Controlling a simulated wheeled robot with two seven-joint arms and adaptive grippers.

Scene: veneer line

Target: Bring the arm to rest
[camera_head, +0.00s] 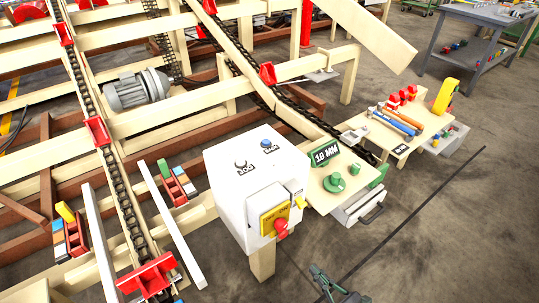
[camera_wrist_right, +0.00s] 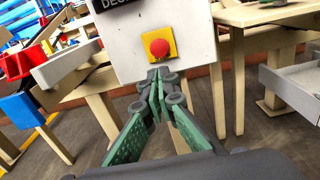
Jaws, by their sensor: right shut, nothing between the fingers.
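My right gripper (camera_head: 326,281) shows at the bottom edge of the head view, right of the white control box (camera_head: 245,178). Only part of it is in the picture. In the right wrist view, the green-padded fingers of my right gripper (camera_wrist_right: 160,84) meet at their tips and hold nothing. There the tips appear just below a red button (camera_wrist_right: 159,48) on a yellow plate on a white box front. Whether they touch the box cannot be told. My left gripper is not in view.
A wooden conveyor frame with dark chains (camera_head: 85,95) and a grey motor (camera_head: 138,89) fills the left. A small wooden table (camera_head: 404,152) with tools and a green "10 MM" sign (camera_head: 325,153) stand right of the box. Open floor (camera_head: 455,240) lies at the lower right.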

